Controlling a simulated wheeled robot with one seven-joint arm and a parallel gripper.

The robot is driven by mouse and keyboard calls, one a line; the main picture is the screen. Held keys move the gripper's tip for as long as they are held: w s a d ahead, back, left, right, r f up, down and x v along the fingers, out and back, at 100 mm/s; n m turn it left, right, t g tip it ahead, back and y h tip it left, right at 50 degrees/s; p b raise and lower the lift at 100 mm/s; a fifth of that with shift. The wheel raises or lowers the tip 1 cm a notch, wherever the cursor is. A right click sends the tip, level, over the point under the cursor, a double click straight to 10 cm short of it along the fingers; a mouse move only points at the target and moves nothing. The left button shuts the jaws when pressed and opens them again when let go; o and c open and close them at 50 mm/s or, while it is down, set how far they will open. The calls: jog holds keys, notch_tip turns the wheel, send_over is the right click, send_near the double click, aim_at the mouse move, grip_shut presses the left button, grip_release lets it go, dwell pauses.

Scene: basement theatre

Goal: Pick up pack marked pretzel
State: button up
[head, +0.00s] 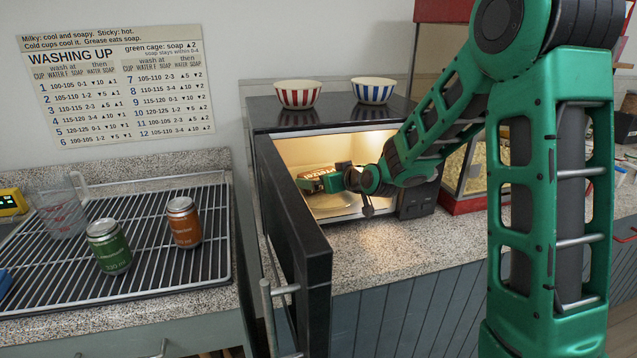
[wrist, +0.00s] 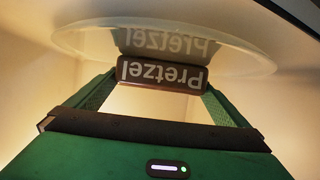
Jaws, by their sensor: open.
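The pack marked Pretzel (wrist: 161,75) is a dark brown box with pale lettering, upside down in the wrist view. It is inside the lit microwave (head: 300,128), apparently on the round glass plate (wrist: 75,37), which mirrors its label. In the head view only a small part of the pack (head: 318,171) shows behind my gripper (head: 322,183). My gripper reaches in through the open door. In the wrist view its green fingers stand open, one on each side of the pack. I cannot tell whether either finger touches it.
The microwave door (head: 300,235) stands open at the left of my arm. Two striped bowls, red (head: 298,94) and blue (head: 373,91), stand on top. A green can (head: 109,247), an orange can (head: 184,223) and a measuring jug (head: 60,207) stand on the left rack. A popcorn machine (head: 462,190) is at right.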

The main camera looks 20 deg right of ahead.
jog(key=shift+x, duration=1)
jog(key=c, duration=0.7)
jog(key=shift+r, duration=0.1)
jog(key=shift+c, duration=0.2)
